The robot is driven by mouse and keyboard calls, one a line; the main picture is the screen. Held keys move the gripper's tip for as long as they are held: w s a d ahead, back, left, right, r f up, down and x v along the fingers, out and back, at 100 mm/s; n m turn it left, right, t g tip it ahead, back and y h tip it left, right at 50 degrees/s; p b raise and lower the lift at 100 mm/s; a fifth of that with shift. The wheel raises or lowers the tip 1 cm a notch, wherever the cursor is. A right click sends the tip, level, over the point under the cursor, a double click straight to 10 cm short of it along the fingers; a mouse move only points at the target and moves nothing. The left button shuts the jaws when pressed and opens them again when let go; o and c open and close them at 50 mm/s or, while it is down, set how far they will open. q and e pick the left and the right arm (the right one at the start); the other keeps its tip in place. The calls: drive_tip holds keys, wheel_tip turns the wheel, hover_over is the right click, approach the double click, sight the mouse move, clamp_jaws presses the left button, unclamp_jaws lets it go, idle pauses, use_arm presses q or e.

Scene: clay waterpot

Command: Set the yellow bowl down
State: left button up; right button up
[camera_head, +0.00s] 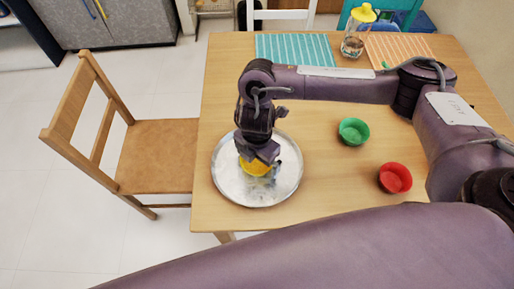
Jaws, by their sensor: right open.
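The yellow bowl (255,168) sits inside the round silver tray (228,186), near its middle, as far as I can see. My right gripper (260,158) is directly above the bowl and hides part of it. Its jaws are open, with the fingertips close to the bowl; I cannot tell whether they touch it. My left gripper is not in view.
A green bowl (353,131) and a red bowl (395,178) stand on the wooden table (325,190) right of the tray. A yellow-topped glass jar (354,42), a teal striped mat (295,50) and an orange striped mat (400,50) are at the back. A wooden chair (155,150) stands left.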

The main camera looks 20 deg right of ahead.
sight(257, 164)
wheel_tip(257, 164, up, 12)
drive_tip(key=p, duration=0.2)
drive_tip(key=shift+f, duration=0.15)
idle(0.5)
